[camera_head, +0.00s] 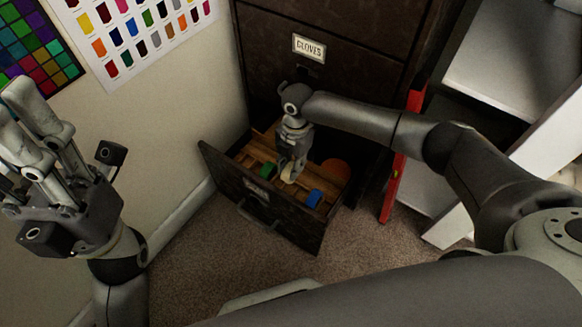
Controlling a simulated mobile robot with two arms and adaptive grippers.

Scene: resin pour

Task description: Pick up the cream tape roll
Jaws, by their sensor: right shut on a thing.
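The cream tape roll (288,173) is a small pale ring low in the open drawer (262,207), partly hidden by my gripper. My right gripper (289,166) reaches down into the drawer and is shut on the roll. I cannot tell whether the roll touches the drawer floor. My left gripper (17,108) is raised at the left edge of the view, fingers pointing up, far from the drawer. Its finger gap is unclear.
A green roll (267,171), a blue roll (314,198) and an orange round thing (335,170) lie in the drawer near my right gripper. The dark cabinet (350,55) rises behind. A red level-like bar (397,180) and white shelving (500,65) stand right.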

